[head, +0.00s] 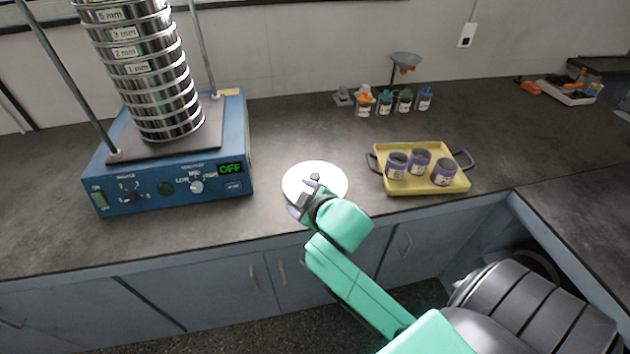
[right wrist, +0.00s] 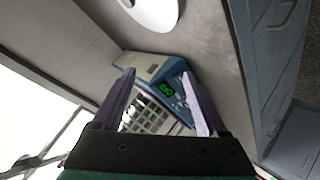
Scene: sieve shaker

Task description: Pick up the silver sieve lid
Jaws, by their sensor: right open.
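The sieve lid (head: 333,178) is a pale, round, flat disc with a small dark knob (head: 315,177) at its middle. It lies on the dark counter, right of the blue shaker. My right gripper (head: 300,198) is open at the lid's front left part in the head view, near the knob and covering some of the disc. In the right wrist view the lid (right wrist: 158,12) is cut off by the top edge, beyond the open, empty fingers (right wrist: 157,75). I cannot tell whether a finger touches the lid. My left gripper is not in view.
The blue sieve shaker (head: 170,185) reads OFF and carries a tall sieve stack (head: 160,85) between rods. A yellow tray (head: 425,187) with three purple-banded jars stands right of the lid. Small jars (head: 384,103) and a funnel stand (head: 405,60) are behind. Counter behind the lid is clear.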

